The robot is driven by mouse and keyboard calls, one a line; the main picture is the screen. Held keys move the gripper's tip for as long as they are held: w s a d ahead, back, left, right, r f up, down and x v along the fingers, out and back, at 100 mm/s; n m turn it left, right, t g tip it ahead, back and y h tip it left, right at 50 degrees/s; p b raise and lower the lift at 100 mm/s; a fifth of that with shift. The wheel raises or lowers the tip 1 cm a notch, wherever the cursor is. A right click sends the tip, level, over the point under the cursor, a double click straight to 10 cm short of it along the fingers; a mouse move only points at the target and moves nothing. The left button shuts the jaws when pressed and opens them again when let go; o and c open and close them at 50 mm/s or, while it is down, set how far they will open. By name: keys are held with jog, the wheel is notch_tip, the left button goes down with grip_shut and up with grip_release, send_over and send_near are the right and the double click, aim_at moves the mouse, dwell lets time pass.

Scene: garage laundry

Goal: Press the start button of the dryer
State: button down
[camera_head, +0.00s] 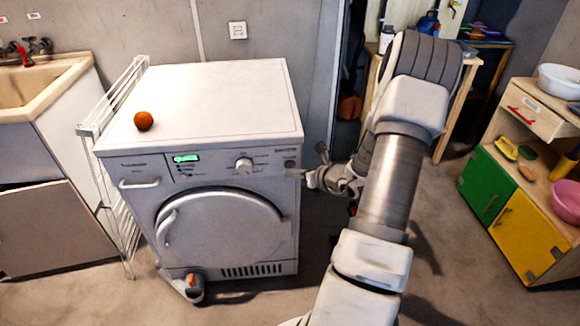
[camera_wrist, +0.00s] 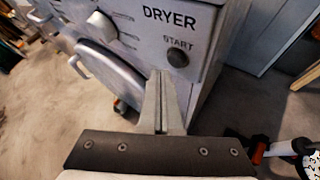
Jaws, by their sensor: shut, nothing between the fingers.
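The white dryer (camera_head: 225,226) stands left of my arm, with a lit green display, a dial and a round door on its front. Its dark round start button (camera_wrist: 178,58) sits under the printed word START in the wrist view. The button also shows small at the right end of the panel in the head view (camera_head: 289,163). My gripper (camera_wrist: 161,74) is shut and empty. In the wrist view its fingertips appear just below and left of the button. In the head view my gripper (camera_head: 302,173) is by the dryer's front right edge. I cannot tell whether it touches the panel.
An orange ball-like object (camera_head: 143,121) rests on the dryer top. A white drying rack (camera_head: 115,130) stands against its left side, beside a sink (camera_head: 40,83). A low cabinet with green and yellow doors (camera_head: 488,184) is at the right. Floor is clear between the cabinet and my arm.

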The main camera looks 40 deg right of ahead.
dwell(0.3)
jog(key=shift+w+d, duration=0.25)
jog(key=shift+w, duration=0.1)
jog(key=shift+w+d, duration=0.2)
jog(key=shift+w, duration=0.15)
dwell(0.7)
jog(key=shift+s+a, duration=0.45)
jog(key=shift+s, duration=0.25)
jog(key=shift+s+a+b, duration=0.25)
jog(key=shift+s+a, duration=0.2)
jog(key=shift+s, duration=0.25)
jog(key=shift+s+a+b, duration=0.25)
jog(key=shift+s+a, duration=0.15)
jog(key=shift+s, duration=0.35)
jog(key=shift+s+a+b, duration=0.25)
jog(key=shift+s+a, duration=0.2)
jog(key=shift+s, duration=0.25)
jog(key=shift+r, duration=0.1)
